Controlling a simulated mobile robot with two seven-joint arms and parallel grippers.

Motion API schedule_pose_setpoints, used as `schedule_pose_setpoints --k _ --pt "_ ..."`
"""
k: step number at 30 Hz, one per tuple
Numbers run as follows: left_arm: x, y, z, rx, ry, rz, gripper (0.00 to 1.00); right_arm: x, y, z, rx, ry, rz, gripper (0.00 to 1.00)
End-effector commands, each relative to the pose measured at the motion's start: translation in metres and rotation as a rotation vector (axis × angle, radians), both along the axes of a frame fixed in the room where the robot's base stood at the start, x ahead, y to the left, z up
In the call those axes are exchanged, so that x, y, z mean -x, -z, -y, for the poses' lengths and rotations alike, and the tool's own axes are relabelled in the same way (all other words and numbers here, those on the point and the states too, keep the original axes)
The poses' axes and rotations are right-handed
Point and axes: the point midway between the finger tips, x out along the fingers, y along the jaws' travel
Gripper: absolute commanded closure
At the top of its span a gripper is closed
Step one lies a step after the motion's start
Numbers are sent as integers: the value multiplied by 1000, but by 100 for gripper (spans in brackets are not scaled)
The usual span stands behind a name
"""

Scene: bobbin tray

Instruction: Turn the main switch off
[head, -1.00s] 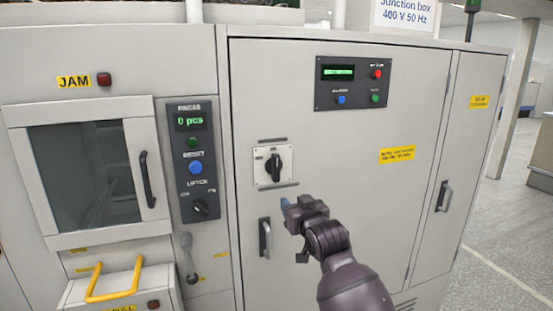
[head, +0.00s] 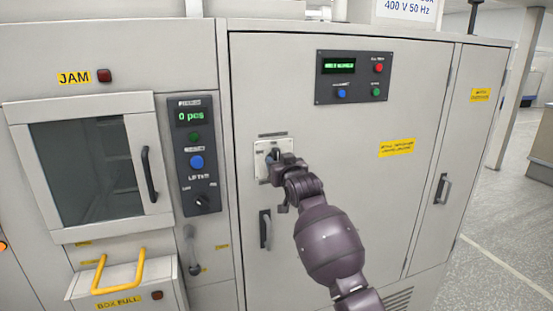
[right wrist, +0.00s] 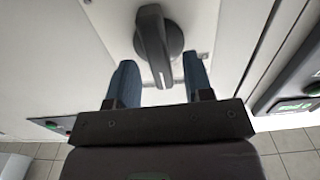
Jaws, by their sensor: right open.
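The main switch (head: 260,148) is a pale square plate with a dark rotary knob on the grey cabinet door. In the head view my right gripper (head: 275,162) is in front of it and covers most of the knob. In the right wrist view the dark knob (right wrist: 156,42) shows clearly, with its handle pointing down the picture between the two blue fingers. The right gripper (right wrist: 161,75) is open, one finger on either side of the handle's end. I cannot tell whether the fingers touch it. My left gripper is not in view.
A door handle (head: 265,229) is just below the switch. A control panel (head: 352,77) with a green display and buttons is above right. A grey panel (head: 197,160) reading "0 pcs" and a windowed door (head: 90,170) are to the left.

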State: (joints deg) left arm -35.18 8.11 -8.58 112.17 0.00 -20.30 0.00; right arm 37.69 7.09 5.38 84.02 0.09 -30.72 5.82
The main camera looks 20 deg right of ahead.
Motion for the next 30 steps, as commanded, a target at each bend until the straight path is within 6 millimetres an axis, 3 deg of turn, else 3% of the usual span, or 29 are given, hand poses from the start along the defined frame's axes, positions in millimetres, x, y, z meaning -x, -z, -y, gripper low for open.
schedule_pose_setpoints --k 7,20,28,30 --pt "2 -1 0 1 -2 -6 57 -19 -1 -1 0 0 1 53" --pt "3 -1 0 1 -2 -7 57 -24 0 -1 0 0 0 55" --pt "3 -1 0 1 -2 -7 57 -23 0 -1 0 0 0 96" --pt "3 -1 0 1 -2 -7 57 -23 0 -1 0 0 0 100"
